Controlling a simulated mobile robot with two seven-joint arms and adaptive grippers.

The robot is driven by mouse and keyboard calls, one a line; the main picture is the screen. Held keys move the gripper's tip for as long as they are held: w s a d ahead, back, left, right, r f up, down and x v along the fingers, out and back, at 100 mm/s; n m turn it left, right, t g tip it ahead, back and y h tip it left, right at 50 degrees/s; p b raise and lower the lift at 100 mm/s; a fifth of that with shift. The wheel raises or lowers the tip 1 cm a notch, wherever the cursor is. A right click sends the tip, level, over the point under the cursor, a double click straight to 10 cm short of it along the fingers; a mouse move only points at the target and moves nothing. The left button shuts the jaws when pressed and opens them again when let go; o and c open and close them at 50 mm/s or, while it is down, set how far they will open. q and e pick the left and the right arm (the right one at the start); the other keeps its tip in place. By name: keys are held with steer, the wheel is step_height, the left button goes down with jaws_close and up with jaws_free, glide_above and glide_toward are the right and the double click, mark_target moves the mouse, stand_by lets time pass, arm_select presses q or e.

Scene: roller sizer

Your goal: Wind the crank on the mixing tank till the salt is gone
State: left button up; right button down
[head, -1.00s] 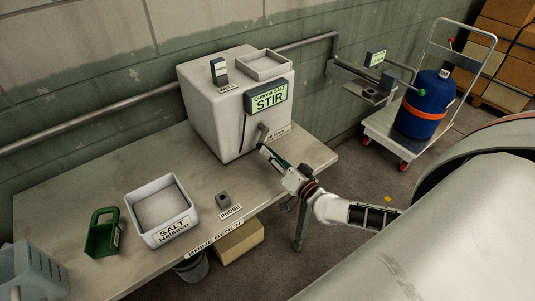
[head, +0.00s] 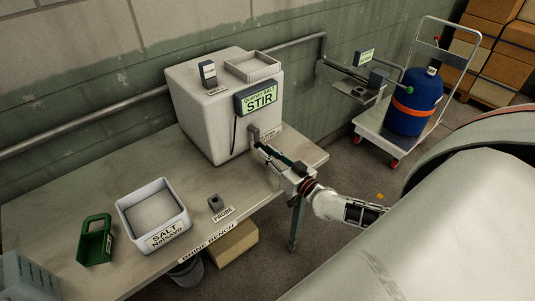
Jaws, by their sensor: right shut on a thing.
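The mixing tank (head: 205,122) is a white box at the back of the bench. Its green-lit display (head: 259,98) reads STIR, with a smaller line mentioning SALT above. The crank (head: 254,135) is a small grey arm low on the tank's front right side. My right gripper (head: 261,148) reaches in from the right and is shut on the crank's handle, which its fingers mostly hide. The tank's inside is not visible, so the salt in it cannot be seen. My left gripper is out of view.
On the bench (head: 75,180) stand a white SALT bin (head: 167,239), a green scoop (head: 95,240), a small grey probe block (head: 216,203) and a pale blue container (head: 25,280). A meter (head: 208,73) and an open tray (head: 252,66) sit on the tank. A trolley with a blue drum (head: 415,105) stands right.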

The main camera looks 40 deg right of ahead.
stand_by(0.3)
steer(key=c, duration=1.9)
jaws_free()
steer(key=s+d, duration=0.1)
steer(key=s, duration=1.1)
